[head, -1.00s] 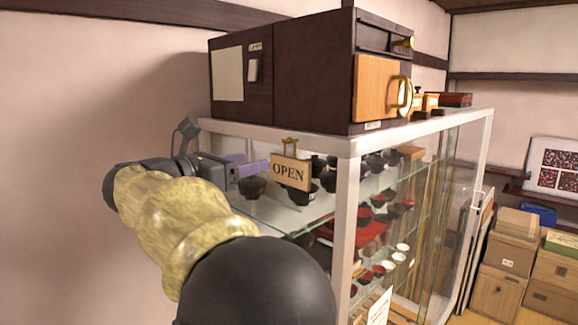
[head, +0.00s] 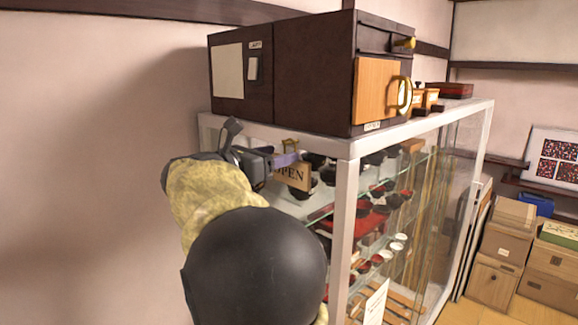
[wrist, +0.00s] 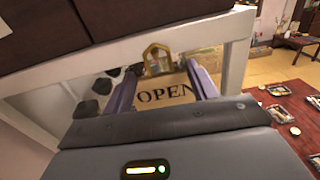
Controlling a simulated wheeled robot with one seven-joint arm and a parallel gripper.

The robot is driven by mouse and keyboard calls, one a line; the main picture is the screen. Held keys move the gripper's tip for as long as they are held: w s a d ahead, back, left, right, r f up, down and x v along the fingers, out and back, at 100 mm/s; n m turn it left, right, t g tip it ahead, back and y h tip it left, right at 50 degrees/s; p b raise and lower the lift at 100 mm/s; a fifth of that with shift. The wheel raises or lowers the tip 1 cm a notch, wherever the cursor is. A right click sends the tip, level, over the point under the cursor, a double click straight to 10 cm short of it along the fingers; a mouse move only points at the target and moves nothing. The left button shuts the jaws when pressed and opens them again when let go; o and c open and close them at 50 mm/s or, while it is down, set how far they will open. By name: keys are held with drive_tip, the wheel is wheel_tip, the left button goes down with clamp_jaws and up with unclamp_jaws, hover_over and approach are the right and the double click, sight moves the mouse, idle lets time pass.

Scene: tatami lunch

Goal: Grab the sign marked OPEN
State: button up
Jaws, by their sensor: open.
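The sign marked OPEN (head: 294,175) is a tan board with dark letters and a small brass-coloured hanger on top. It hangs at the glass side of the display cabinet, just under its white top frame. In the wrist view the sign (wrist: 166,96) faces me, with its hanger (wrist: 157,60) above. My gripper (head: 284,160) is open at the sign, covering part of its lettering in the head view. In the wrist view its two purple fingers (wrist: 163,88) stand to the left and right of the sign. I cannot tell whether they touch it.
The white-framed cabinet (head: 346,222) holds several dark and red bowls on glass shelves. A dark wooden chest (head: 310,75) stands on top, close above my gripper. The wall at the left (head: 90,150) is bare.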

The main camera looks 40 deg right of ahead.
sight(285, 151)
drive_tip(key=shift+w+d+r+p, duration=0.15)
drive_tip(key=shift+d+p, duration=0.15)
drive_tip(key=shift+d, duration=0.35)
drive_tip(key=shift+d+r+p, duration=0.15)
drive_tip(key=shift+d+p, duration=0.1)
drive_tip(key=shift+d, duration=0.35)
drive_tip(key=shift+d+f, duration=0.2)
drive_tip(key=shift+d, duration=0.2)
drive_tip(key=shift+a, duration=0.1)
drive_tip(key=shift+w, duration=0.1)
drive_tip(key=c, duration=1)
